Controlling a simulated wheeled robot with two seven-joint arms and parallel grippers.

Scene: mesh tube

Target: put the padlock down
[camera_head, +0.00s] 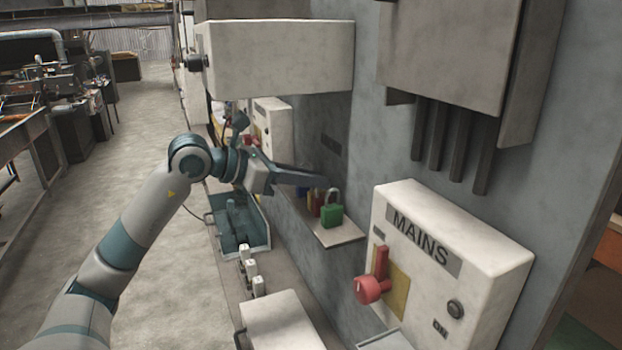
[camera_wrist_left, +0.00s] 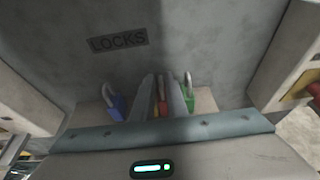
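My left gripper (camera_head: 318,182) reaches in over a small shelf (camera_head: 340,234) on the grey wall. In the left wrist view its two fingers (camera_wrist_left: 161,82) stand apart with a narrow gap. A red padlock (camera_wrist_left: 160,110) shows in that gap, its shackle between the fingertips; contact with the fingers cannot be made out. A green padlock (camera_head: 331,215) with a raised shackle stands on the shelf just right of the fingers. A blue padlock (camera_wrist_left: 118,106) stands to their left. My right gripper is not in view.
The white MAINS box (camera_head: 450,270) with a red rotary handle (camera_head: 370,287) juts out right of the shelf. A white box (camera_head: 280,70) overhangs above. An open teal toolbox (camera_head: 245,235) stands below my wrist. A LOCKS label (camera_wrist_left: 117,40) is above the shelf.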

